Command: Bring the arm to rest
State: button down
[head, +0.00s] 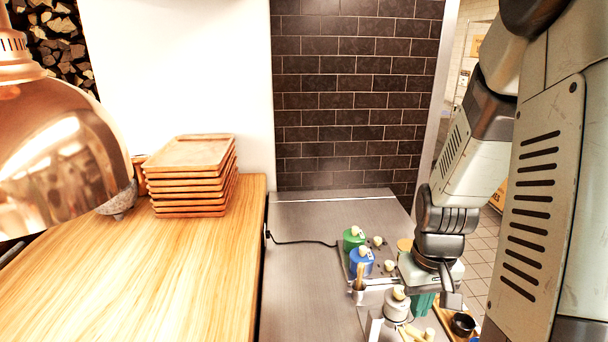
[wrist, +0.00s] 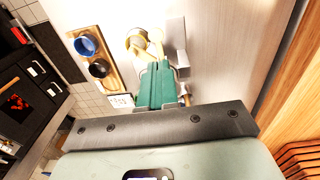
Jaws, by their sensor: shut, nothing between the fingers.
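My gripper (head: 422,308) hangs at the lower right in the head view, its fingers pointing down over the steel counter beside the small containers. In the wrist view its teal fingers (wrist: 156,72) are together with nothing held between them. My arm is bent, coming down from the upper right. The gap between the fingertips and the counter cannot be judged exactly.
A green container (head: 353,240), a blue container (head: 361,263) and a white container (head: 397,304) stand close to the gripper. A wooden board (wrist: 96,60) holds small cups. Stacked trays (head: 190,180) stand on the wooden counter (head: 150,270). A copper lamp (head: 60,150) hangs at left. The steel counter (head: 305,290) is mostly clear at left.

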jog(key=s+a+r+t, duration=0.1)
jog(key=a+r, duration=0.3)
jog(key=r, duration=0.4)
jog(key=s+a+r+t, duration=0.1)
jog(key=a+r+t, duration=0.15)
jog(key=r, duration=0.45)
jog(key=s+a+r+t, duration=0.2)
jog(key=s+a+r, duration=0.4)
jog(key=s+r, duration=0.2)
jog(key=shift+s+a+r, duration=0.25)
jog(key=shift+s, duration=0.9)
jog(key=c, duration=1.8)
grip_release()
